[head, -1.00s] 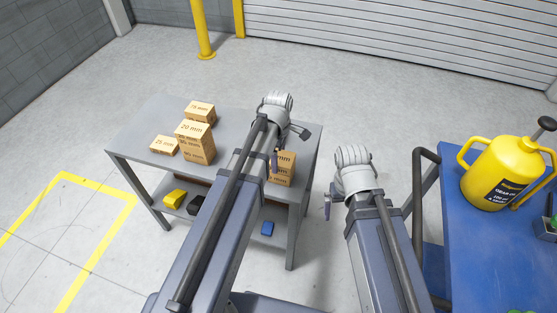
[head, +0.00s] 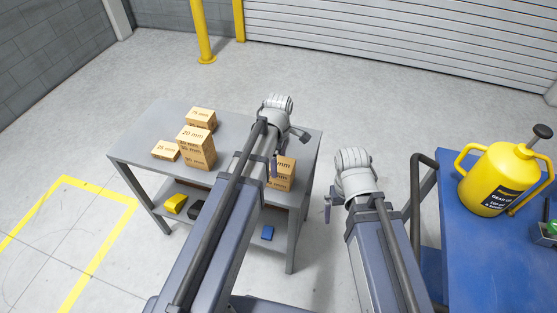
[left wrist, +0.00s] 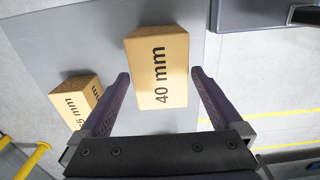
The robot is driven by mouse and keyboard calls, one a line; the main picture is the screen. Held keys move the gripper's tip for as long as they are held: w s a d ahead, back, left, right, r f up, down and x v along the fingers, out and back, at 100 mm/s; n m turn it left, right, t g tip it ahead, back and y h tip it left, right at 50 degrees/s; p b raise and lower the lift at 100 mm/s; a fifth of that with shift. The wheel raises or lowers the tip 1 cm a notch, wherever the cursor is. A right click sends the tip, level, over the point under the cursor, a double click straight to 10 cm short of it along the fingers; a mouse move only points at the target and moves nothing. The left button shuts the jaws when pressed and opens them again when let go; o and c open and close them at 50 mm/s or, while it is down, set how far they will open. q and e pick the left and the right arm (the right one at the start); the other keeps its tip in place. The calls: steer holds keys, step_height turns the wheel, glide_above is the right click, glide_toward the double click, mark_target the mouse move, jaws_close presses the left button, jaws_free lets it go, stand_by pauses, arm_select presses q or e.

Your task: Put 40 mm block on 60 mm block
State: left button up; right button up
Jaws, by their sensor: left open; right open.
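In the left wrist view the 40 mm block (left wrist: 160,65), a tan box with its label up, lies ahead of and partly between the two open fingers of my left gripper (left wrist: 160,78). No contact with the fingers shows. In the head view my left gripper (head: 275,163) is over the right part of the grey table, mostly hidden by its arm. A tan block (head: 285,172) beside it has its number covered; it is likely the 40 mm block. I cannot make out which block is the 60 mm one. My right gripper (head: 328,207) is open and empty, right of the table.
On the grey table (head: 150,130) stand a stack topped by the 20 mm block (head: 193,135), a 25 mm block (head: 165,151) and a 75 mm block (head: 201,118). Yellow, black and blue items lie on the lower shelf. A blue bench (head: 470,250) with a yellow can (head: 495,180) is right.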

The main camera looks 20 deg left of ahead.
arm_select(q)
step_height(320, 180, up, 11)
steer(key=p, duration=0.9)
steer(key=shift+f+p, duration=0.2)
steer(key=shift+p, duration=0.15)
arm_select(e)
step_height(320, 180, up, 11)
steer(key=shift+f, duration=0.2)
